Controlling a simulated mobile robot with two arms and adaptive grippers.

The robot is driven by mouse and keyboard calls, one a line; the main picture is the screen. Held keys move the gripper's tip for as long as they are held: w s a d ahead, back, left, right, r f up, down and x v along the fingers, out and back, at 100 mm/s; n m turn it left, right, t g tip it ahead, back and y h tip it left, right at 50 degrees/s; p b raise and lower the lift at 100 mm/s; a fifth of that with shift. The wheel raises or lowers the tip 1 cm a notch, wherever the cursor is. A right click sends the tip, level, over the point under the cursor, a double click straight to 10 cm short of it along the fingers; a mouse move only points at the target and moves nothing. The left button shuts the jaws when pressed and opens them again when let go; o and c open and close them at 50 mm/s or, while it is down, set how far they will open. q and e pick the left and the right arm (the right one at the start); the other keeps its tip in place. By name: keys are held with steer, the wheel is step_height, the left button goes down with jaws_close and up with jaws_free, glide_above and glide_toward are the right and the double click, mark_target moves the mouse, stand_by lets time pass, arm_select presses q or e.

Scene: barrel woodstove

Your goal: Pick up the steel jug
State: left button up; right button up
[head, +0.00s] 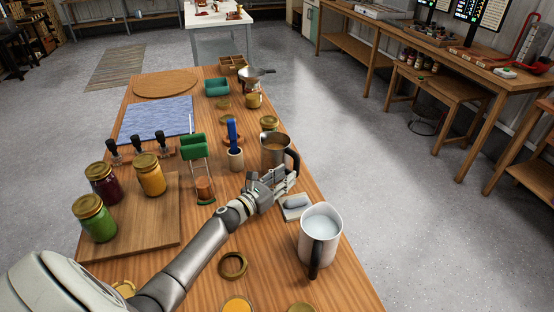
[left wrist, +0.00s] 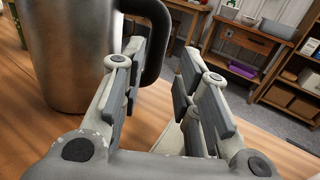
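The steel jug (head: 274,150) stands upright on the wooden table, holding something tan, with its dark handle on the right side. In the left wrist view the jug (left wrist: 72,55) fills the upper left, its black handle (left wrist: 160,40) beyond the fingertips. My left gripper (head: 282,177) is low, just in front of the jug on its near side. In the left wrist view the gripper (left wrist: 160,75) is open and empty, its left finger overlapping the handle's lower part. I cannot tell whether it touches the jug. My right gripper is not in view.
A pale jug of white liquid (head: 320,232) stands close to my gripper, on the near right. A small tray with a grey object (head: 295,207) lies between them. A blue-handled tool in a cup (head: 234,155) is left of the steel jug. Jars (head: 150,177) stand on a board.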

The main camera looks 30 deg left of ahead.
mark_target(294, 167)
arm_select(q)
steer(key=shift+w+d, duration=0.1)
steer(key=shift+w, duration=0.95)
steer(key=b+x, duration=0.2)
steer(key=x, duration=0.2)
steer(key=shift+w, duration=0.3)
steer(key=shift+r, duration=0.15)
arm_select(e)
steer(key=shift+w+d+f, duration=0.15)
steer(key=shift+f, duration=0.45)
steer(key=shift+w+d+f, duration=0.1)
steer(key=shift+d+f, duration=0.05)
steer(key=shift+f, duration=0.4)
arm_select(q)
jaws_close()
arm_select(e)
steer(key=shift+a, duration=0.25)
arm_select(q)
steer(key=shift+r, duration=0.15)
